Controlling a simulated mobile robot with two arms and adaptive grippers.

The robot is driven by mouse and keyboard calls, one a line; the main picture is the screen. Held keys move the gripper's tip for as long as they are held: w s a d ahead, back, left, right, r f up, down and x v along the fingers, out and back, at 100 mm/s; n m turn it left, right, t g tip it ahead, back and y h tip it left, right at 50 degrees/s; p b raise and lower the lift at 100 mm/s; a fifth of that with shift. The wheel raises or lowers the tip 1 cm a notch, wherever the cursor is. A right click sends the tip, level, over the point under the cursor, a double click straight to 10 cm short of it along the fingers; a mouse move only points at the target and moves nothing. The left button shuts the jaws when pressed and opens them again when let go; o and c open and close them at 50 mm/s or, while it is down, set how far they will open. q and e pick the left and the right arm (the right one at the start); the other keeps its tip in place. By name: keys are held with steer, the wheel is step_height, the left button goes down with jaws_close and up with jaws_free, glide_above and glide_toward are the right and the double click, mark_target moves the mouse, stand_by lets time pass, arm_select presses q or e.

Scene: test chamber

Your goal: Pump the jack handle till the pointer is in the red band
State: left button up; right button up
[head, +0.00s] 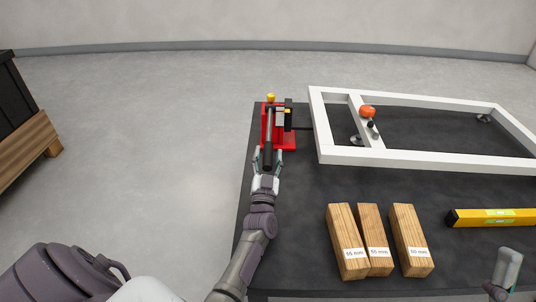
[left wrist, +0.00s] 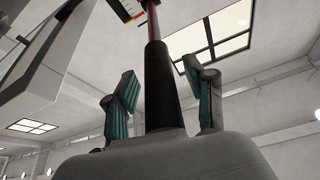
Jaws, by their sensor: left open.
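The red jack (head: 285,138) stands on the dark table near its far left corner. Its handle is a thin rod with a black grip (head: 268,154) that points toward me. My left gripper (head: 268,157) is open, with one finger on each side of the grip. In the left wrist view the black grip (left wrist: 162,88) runs between the two spread fingers (left wrist: 165,98), with gaps visible on both sides. Part of a scale with coloured bands (left wrist: 129,9) shows at the top there; I cannot make out its pointer. My right gripper (head: 507,270) is partly visible at bottom right.
A white frame (head: 400,158) lies right of the jack, with an orange knob (head: 367,111) on it. Several labelled wooden blocks (head: 348,240) and a yellow level (head: 480,217) lie nearer me. A dark crate on a wooden pallet (head: 30,142) stands at left.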

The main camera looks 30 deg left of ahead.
arm_select(q)
steer(key=shift+c, duration=0.2)
jaws_close()
